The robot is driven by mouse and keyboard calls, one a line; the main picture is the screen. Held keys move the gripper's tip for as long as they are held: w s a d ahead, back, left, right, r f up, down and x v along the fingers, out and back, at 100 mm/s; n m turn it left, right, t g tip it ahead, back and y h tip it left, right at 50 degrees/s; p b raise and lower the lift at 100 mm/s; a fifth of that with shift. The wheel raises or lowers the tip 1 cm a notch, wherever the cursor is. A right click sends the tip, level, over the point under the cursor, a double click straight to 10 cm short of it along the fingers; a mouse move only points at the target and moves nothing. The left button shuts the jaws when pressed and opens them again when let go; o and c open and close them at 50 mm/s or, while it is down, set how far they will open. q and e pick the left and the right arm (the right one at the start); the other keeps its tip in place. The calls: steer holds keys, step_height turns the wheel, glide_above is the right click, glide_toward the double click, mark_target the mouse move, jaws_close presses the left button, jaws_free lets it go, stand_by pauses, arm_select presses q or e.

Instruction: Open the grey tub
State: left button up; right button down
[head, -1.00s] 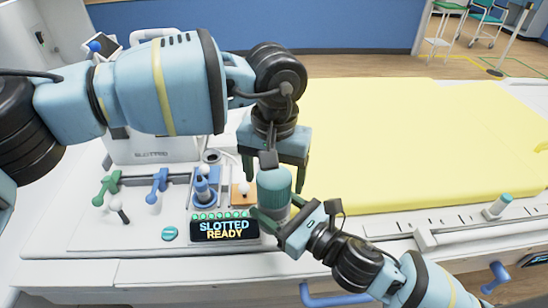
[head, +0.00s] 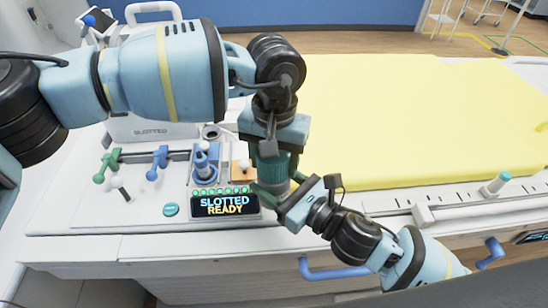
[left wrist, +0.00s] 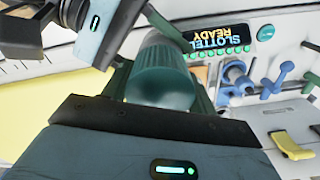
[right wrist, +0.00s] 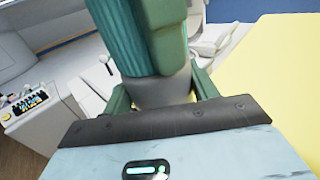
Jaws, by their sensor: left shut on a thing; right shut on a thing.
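The grey tub (head: 274,188) has a ribbed teal lid (head: 270,170) and stands upright to the right of the console display. In the right wrist view its grey body (right wrist: 160,92) sits below the teal lid (right wrist: 118,35). My left gripper (head: 271,158) comes from above and is shut on the lid. The left wrist view shows the ribbed lid (left wrist: 165,68) between its fingers. My right gripper (head: 275,192) comes from the front right and is shut on the grey body. The fingers and the left hand hide parts of the tub.
A console with a "SLOTTED READY" display (head: 225,205), a blue fixture (head: 205,165) and green and blue levers stands to the left. A yellow pad (head: 400,120) lies behind and right. A blue handle (head: 335,270) is on the front below.

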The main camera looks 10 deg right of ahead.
arm_select(q)
steer(key=n, duration=1.5)
steer(key=shift+r, duration=0.1)
steer(key=n, duration=2.6)
steer(key=shift+n, duration=0.3)
steer(key=n, duration=0.6)
steer(key=shift+r, duration=0.1)
steer(key=n, duration=0.6)
steer(key=shift+n, duration=0.3)
steer(key=shift+r, duration=0.2)
